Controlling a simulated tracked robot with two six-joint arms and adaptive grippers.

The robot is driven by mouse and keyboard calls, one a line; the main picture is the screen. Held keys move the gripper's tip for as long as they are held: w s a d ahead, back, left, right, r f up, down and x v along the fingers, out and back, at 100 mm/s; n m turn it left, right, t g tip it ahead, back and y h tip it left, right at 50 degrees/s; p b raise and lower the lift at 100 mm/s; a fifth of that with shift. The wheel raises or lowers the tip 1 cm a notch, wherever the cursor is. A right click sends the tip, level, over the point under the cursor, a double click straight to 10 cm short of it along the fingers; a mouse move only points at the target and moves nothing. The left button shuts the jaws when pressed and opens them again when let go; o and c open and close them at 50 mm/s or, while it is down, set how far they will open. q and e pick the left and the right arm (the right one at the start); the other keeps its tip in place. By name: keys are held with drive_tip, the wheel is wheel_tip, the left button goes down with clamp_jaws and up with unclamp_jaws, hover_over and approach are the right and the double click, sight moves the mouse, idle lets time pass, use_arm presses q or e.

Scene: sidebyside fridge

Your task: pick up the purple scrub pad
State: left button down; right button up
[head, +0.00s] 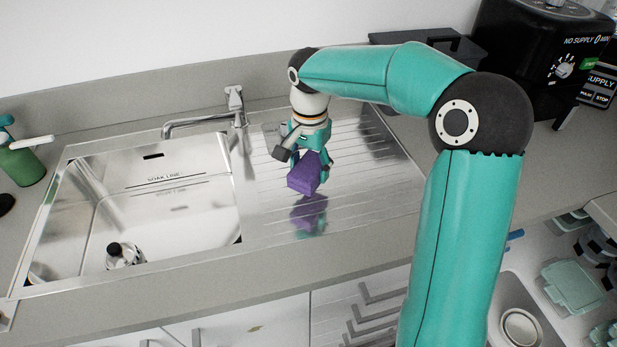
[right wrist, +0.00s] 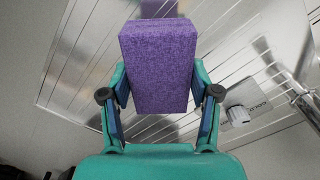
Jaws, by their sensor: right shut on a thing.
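The purple scrub pad (head: 304,174) is a block-shaped pad held in the air above the ribbed metal drainboard (head: 375,165), with its reflection showing on the metal below. My right gripper (head: 312,160) points down and is shut on the pad. In the right wrist view the pad (right wrist: 160,65) sits between the two fingers of the right gripper (right wrist: 160,100). The pad's underside is hidden. My left gripper is not in view.
The sink basin (head: 165,208) lies left of the drainboard, with a dark-capped item (head: 124,255) inside. The tap (head: 205,119) stands behind, close to my gripper's left. A green bottle (head: 20,163) is at far left. A black machine (head: 540,50) stands at back right.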

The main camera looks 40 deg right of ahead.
sight(310, 166)
wheel_tip(310, 166, up, 15)
drive_tip(key=p, duration=0.1)
drive_tip(key=shift+p, duration=0.35)
drive_tip(key=shift+r, duration=0.1)
drive_tip(key=o, duration=0.4)
drive_tip(key=shift+c, duration=1.3)
